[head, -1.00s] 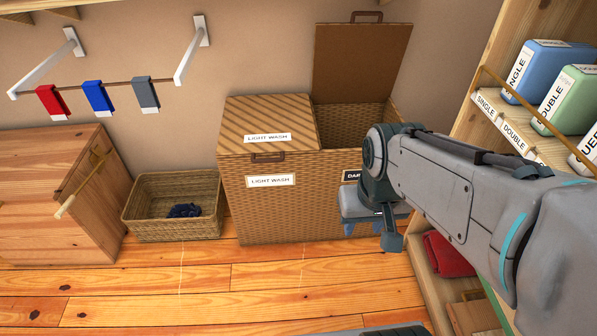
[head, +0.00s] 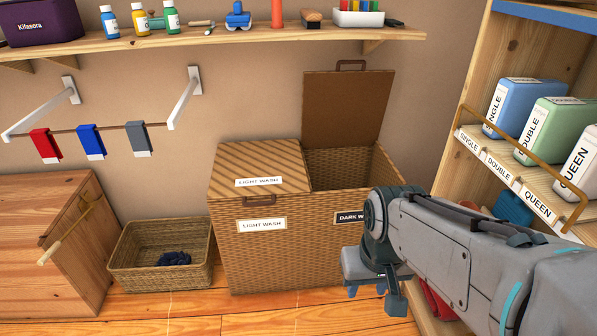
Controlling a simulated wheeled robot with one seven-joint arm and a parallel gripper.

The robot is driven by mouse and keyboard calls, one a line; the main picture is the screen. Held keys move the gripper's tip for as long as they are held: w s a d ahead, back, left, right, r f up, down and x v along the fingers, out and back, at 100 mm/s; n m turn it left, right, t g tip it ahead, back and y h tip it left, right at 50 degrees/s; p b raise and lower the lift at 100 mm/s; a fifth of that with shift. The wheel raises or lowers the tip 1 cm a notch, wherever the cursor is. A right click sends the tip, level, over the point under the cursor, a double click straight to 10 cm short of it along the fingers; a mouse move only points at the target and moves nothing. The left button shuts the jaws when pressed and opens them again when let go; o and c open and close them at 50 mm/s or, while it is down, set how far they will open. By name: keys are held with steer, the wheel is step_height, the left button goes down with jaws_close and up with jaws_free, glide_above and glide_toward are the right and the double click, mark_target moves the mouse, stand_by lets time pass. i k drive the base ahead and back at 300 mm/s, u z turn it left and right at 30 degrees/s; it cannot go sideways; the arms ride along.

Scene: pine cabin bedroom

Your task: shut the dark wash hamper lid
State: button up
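The double wicker hamper (head: 285,265) stands against the back wall. Its dark wash lid (head: 347,105) is raised upright at the back right, with a brown handle on its top edge. The dark wash compartment (head: 345,168) below it is open. The DARK W... label (head: 352,217) on the front is partly hidden by my arm. The light wash lid (head: 262,167) on the left is closed. My gripper (head: 366,291) hangs in front of the hamper's lower right, pointing down, apart from the lid. Its fingers are small and partly hidden, so their opening is unclear.
A wicker basket (head: 160,258) with a dark cloth sits left of the hamper. A wall shelf (head: 215,47) with bottles and tools runs above the raised lid. A shelf unit (head: 470,100) with labelled linen bundles stands at the right. Floor in front is partly clear.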

mark_target(342, 108)
steer(key=u, duration=0.35)
steer(key=i, duration=1.2)
steer(key=z, duration=0.35)
